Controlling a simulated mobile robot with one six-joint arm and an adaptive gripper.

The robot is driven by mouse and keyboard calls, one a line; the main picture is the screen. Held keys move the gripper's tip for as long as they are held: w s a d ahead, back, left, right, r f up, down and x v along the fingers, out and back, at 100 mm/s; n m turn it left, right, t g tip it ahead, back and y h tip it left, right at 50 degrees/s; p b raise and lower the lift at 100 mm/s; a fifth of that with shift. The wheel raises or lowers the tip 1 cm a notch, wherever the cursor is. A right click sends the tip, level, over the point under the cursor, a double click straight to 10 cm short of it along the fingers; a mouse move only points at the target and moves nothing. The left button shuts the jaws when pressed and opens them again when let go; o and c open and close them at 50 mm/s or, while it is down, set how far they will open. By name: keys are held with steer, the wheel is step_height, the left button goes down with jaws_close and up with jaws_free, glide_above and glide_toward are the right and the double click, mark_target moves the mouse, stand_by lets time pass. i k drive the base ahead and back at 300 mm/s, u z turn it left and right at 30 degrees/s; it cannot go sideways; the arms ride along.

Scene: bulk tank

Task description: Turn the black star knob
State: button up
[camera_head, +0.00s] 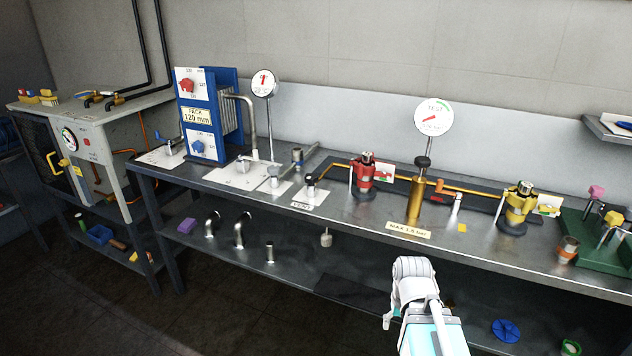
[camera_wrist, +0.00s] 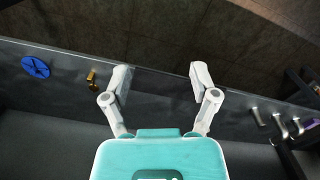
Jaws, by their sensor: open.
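A dark knob (camera_head: 422,162) tops a brass cylinder (camera_head: 415,198) on the bench, below the round TEST gauge (camera_head: 433,117). It looks like the black star knob, but its lobes are too small to make out. The wrist view does not show it. My gripper (camera_head: 412,268) is in front of the bench's front edge, lower in the picture than the knob and apart from it. In the wrist view my gripper (camera_wrist: 160,78) has its two white fingers spread with nothing between them, over the lower shelf and floor.
A red valve unit (camera_head: 366,178) stands left of the brass cylinder, a yellow one (camera_head: 517,208) right. An orange pipe (camera_head: 455,189) runs behind. A "MAX 1.5 bar" label (camera_head: 408,230) lies in front. A blue wheel (camera_head: 505,330) lies on the lower shelf.

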mark_target(311, 179)
steer(key=u, duration=2.2)
steer(key=i, duration=1.05)
steer(key=z, duration=0.4)
